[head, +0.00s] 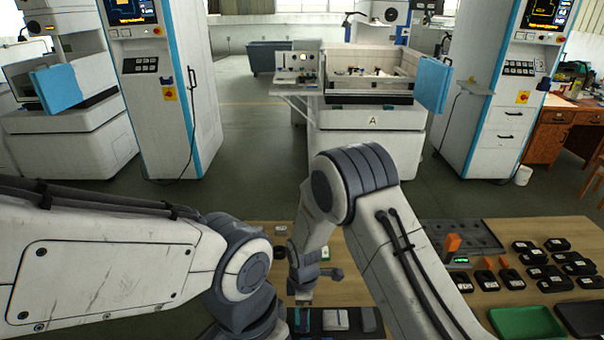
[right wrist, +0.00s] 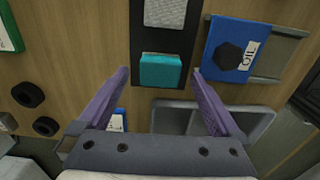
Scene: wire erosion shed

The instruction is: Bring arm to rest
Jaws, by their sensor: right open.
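My right gripper (right wrist: 160,72) is open, its two purple fingers spread wide above the wooden table (right wrist: 60,65). A teal block (right wrist: 160,72) on a black strip (right wrist: 163,43) shows between the fingertips; the fingers do not appear to hold it. In the head view my right arm bends down over the table's middle, and its fingers are too small to make out. My left arm comes in from the left and bends down at the bottom edge; its gripper is out of view.
A blue holder labelled OIL (right wrist: 227,52) lies right of the fingers, and a grey tray (right wrist: 258,112) below. A green tray (head: 526,322), an orange block (head: 453,242) and several black parts (head: 545,270) sit at the table's right. Machine A (head: 372,120) stands across open floor.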

